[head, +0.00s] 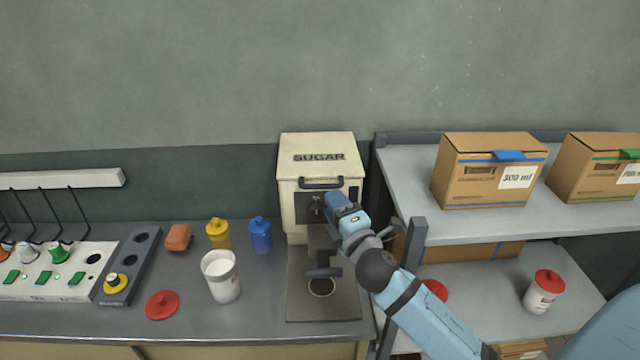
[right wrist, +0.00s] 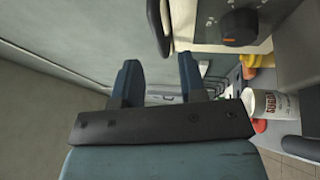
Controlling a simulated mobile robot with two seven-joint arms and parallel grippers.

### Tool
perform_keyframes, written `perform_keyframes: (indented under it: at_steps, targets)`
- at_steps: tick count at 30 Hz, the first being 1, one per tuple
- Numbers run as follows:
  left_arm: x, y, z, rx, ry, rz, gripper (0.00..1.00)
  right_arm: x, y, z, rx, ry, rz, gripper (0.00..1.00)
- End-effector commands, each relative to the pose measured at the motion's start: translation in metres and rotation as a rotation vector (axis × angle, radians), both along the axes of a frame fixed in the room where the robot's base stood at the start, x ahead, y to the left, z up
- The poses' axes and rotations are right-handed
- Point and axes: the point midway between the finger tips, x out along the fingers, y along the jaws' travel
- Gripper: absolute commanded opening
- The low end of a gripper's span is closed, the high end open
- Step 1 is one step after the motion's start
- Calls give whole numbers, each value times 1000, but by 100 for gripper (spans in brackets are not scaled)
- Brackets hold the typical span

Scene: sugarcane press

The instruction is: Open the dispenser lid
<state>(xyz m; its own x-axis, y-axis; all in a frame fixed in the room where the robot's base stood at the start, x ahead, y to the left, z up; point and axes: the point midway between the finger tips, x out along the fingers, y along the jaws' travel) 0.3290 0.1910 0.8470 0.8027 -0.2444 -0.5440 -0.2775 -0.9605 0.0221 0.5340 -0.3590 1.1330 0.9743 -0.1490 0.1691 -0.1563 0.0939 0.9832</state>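The cream sugar dispenser (head: 290,210) stands against the wall at the middle of the counter. Its lid (head: 319,146), marked SUGAR, looks shut, with a dark handle (head: 320,183) on the front. My right gripper (head: 335,203) is at the dispenser's front, just below and right of the handle. In the right wrist view its two fingers (right wrist: 158,72) are apart with nothing between them. A dark bar, apparently the handle (right wrist: 158,25), shows beyond the fingertips, beside the dispenser's front and its orange-marked knob (right wrist: 239,27). My left gripper is out of view.
A white cup (head: 222,280), a red lid (head: 162,305), and yellow (head: 218,234) and blue (head: 261,236) bottles stand left of the dispenser. A grey shelf (head: 400,185) with cardboard boxes (head: 470,185) stands close on the right. The wall is directly behind.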

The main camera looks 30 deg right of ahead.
Motion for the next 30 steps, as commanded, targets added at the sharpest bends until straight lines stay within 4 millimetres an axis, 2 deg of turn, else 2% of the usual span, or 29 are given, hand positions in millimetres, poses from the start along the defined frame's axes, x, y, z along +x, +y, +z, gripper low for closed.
perform_keyframes:
  at_steps: [6, 12, 23, 28, 30]
  targets:
    - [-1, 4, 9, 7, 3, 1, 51, 35, -6, 9, 1, -1, 0, 38]
    - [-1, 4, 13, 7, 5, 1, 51, 58, -9, 11, 2, 1, 0, 38]
    - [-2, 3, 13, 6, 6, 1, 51, 63, -10, 11, 2, 2, 1, 38]
    - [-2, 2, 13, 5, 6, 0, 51, 63, -10, 11, 2, 2, 0, 0]
    - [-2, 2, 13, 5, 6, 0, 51, 63, -10, 11, 2, 2, 0, 0]
